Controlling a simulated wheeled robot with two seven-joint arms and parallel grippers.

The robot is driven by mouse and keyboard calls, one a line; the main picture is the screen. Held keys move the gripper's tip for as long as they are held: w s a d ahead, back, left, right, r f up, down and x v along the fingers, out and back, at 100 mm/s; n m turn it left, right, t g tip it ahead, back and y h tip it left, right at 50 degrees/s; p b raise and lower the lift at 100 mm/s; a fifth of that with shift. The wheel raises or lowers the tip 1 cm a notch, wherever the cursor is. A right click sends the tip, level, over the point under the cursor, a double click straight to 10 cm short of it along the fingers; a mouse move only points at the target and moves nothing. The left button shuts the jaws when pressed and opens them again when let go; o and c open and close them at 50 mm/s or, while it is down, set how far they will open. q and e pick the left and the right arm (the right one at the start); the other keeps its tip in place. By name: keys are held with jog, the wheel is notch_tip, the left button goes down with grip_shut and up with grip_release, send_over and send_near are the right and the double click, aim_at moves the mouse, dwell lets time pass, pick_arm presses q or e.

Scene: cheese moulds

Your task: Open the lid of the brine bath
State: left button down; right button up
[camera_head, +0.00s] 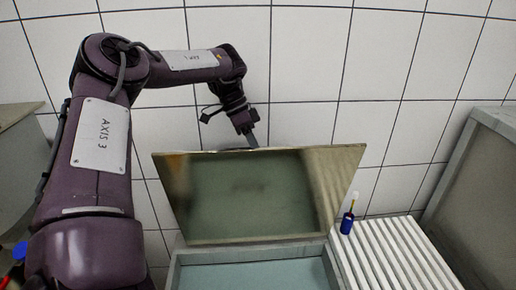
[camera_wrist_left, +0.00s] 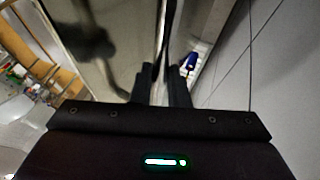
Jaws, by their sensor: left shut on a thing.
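The lid (camera_head: 250,195) of the brine bath stands raised and leans back at a steep angle, its glossy underside facing me in the head view. Below it, the bath (camera_head: 258,272) is open at the front and shows a pale blue-green inside. My left gripper (camera_head: 252,141) is at the lid's top edge, around the middle. In the left wrist view, my left gripper (camera_wrist_left: 164,74) is shut on the lid, whose reflective face (camera_wrist_left: 105,35) shows to the left of the fingers. The exact grip point is partly hidden. My right gripper is in neither view.
A small blue bottle (camera_head: 347,223) with a pale top stands right of the lid, by a white ribbed rack (camera_head: 390,255). A grey-walled box (camera_head: 478,175) stands at the far right. A tiled wall (camera_head: 310,60) is close behind the lid.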

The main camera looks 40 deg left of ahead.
pick_arm(q)
jog(key=shift+w+a+f, duration=0.1)
jog(key=shift+a+f, duration=0.35)
jog(key=shift+a, duration=0.15)
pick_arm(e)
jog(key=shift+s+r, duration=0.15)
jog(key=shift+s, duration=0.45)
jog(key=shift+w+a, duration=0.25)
pick_arm(q)
jog(key=c, duration=1.8)
grip_release()
jog(key=shift+o, duration=1.3)
jog(key=shift+w+a+f, duration=0.1)
jog(key=shift+w+f, duration=0.05)
jog(key=shift+w, duration=0.05)
jog(key=shift+o, duration=0.7)
jog(key=shift+w+a+f, duration=0.1)
jog(key=shift+w+a, duration=0.2)
jog(key=shift+a, duration=0.05)
jog(key=shift+d+r, duration=0.3)
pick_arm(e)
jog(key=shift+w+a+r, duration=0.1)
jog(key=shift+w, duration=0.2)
